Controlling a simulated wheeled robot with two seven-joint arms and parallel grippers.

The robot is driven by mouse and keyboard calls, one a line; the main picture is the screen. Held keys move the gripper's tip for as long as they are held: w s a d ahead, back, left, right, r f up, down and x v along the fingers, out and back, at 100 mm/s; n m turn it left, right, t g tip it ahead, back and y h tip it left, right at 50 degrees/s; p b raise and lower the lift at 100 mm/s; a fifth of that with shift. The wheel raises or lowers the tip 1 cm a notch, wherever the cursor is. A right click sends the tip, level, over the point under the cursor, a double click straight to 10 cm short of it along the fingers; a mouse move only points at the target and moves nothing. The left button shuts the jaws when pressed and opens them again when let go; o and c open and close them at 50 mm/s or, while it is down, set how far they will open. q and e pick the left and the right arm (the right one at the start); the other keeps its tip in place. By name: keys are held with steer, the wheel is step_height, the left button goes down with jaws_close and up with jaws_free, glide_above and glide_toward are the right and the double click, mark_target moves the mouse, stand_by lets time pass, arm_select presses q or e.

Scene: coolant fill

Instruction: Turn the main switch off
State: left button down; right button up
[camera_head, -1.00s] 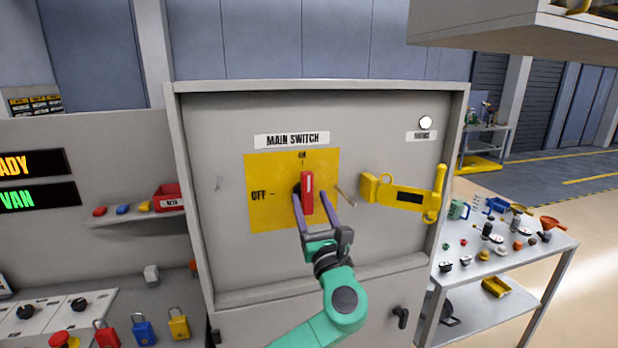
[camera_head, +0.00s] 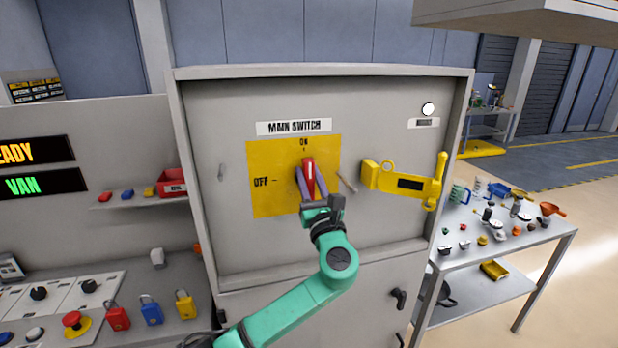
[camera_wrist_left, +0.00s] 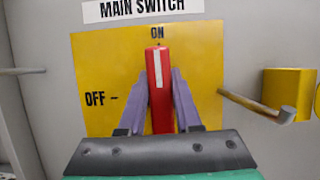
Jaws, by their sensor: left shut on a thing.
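The main switch is a red handle (camera_head: 309,172) with a white line, on a yellow plate (camera_head: 265,200) marked ON at the top and OFF at the left. The handle stands upright, pointing at ON. It also shows in the left wrist view (camera_wrist_left: 160,90). My left gripper (camera_head: 311,182) has its two purple fingers on either side of the handle, shut on it; the fingers show closely in the left wrist view (camera_wrist_left: 162,98). The handle's lower end is hidden behind the gripper. My right gripper is in neither view.
A yellow hasp-like bracket (camera_head: 400,182) sticks out right of the plate, with a thin rod (camera_head: 347,184) beside it. Red, blue and yellow padlocks (camera_head: 151,310) are on the console at left. A cart (camera_head: 515,262) with small parts stands at right.

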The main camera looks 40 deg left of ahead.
arm_select(q)
steer(key=shift+s+f+n+g+b, duration=0.1)
steer(key=shift+f+n+g+b, duration=0.25)
steer(key=shift+n+b, duration=0.55)
steer(key=n+g+b, duration=0.1)
steer(key=n, duration=0.1)
steer(key=n+g+y+b, duration=0.1)
steer(key=n+b, duration=0.1)
steer(key=n, duration=0.1)
steer(key=n+g+b, duration=0.1)
steer(key=n+b, duration=0.1)
steer(key=shift+s+a+f+g+y, duration=0.1)
steer(key=shift+s+a+g+y, duration=0.2)
steer(key=shift+s+g, duration=0.05)
steer(key=n+g+b, duration=0.1)
steer(key=n, duration=0.2)
steer(key=n+g+b, duration=0.1)
steer(key=n+b, duration=0.1)
steer(key=n, duration=0.1)
steer(key=n+g+h+b, duration=0.1)
steer(key=n, duration=0.2)
steer(key=shift+s+a+f+b, duration=0.2)
steer(key=shift+s+f+b, duration=0.1)
steer(key=shift+f+b, duration=0.1)
steer(key=n, duration=0.2)
steer(key=n+g+h+b, duration=0.1)
steer(key=n, duration=0.1)
steer(key=shift+f+h, duration=0.3)
steer(key=shift+a+n, duration=0.1)
steer(key=shift+n, duration=0.2)
